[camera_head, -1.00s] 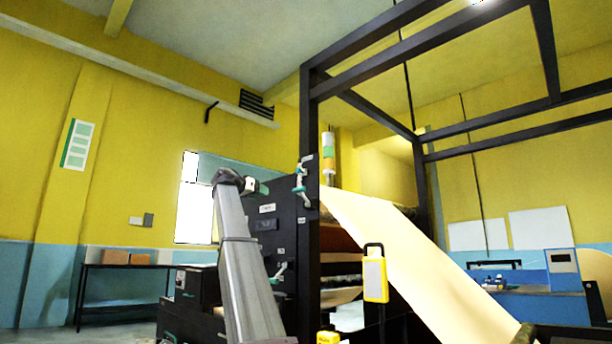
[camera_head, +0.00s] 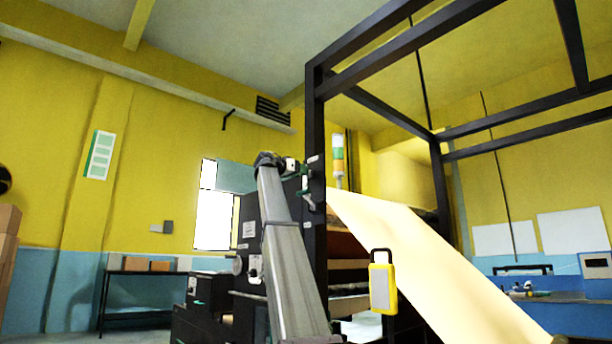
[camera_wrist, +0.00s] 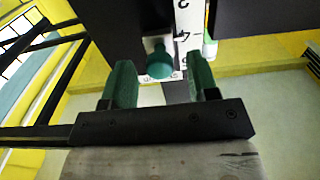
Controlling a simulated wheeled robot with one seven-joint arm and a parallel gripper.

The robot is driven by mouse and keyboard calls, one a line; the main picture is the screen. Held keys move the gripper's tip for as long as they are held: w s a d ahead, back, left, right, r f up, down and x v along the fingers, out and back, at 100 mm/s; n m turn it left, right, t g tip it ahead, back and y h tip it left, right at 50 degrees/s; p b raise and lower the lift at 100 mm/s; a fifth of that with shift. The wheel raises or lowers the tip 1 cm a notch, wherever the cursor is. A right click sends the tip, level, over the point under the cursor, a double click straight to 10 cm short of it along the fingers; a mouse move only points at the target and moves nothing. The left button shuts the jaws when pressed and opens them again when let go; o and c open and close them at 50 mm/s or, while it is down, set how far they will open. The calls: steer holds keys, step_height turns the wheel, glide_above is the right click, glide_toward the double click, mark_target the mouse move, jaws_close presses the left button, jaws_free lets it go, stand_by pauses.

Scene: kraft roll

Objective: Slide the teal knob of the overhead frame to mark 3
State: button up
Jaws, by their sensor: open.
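The teal knob (camera_wrist: 160,62) shows in the wrist view, on a dark bar of the overhead frame (camera_head: 316,150). A white strip with dark marks (camera_wrist: 190,30) runs beside it; its figures are too small to read surely. My gripper (camera_wrist: 163,85) is open, with a green finger on either side of the knob as seen in the picture. I cannot tell whether a finger touches it. In the head view my gripper (camera_head: 300,180) is at the frame's near upright, where the knob is hard to make out.
A black machine with a broad sheet of paper (camera_head: 400,245) stands beside and behind the upright. A yellow-framed tag (camera_head: 382,285) hangs in front of the paper. A signal light (camera_head: 338,158) stands behind the upright. A table (camera_head: 145,272) is at the left wall.

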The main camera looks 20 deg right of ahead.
mark_target(311, 183)
steer(key=shift+x, duration=1.8)
jaws_close()
step_height(311, 183, down, 4)
steer(key=shift+f, duration=0.1)
jaws_free()
steer(key=v, duration=1)
steer(key=shift+s+a, duration=0.15)
steer(key=shift+a, duration=0.25)
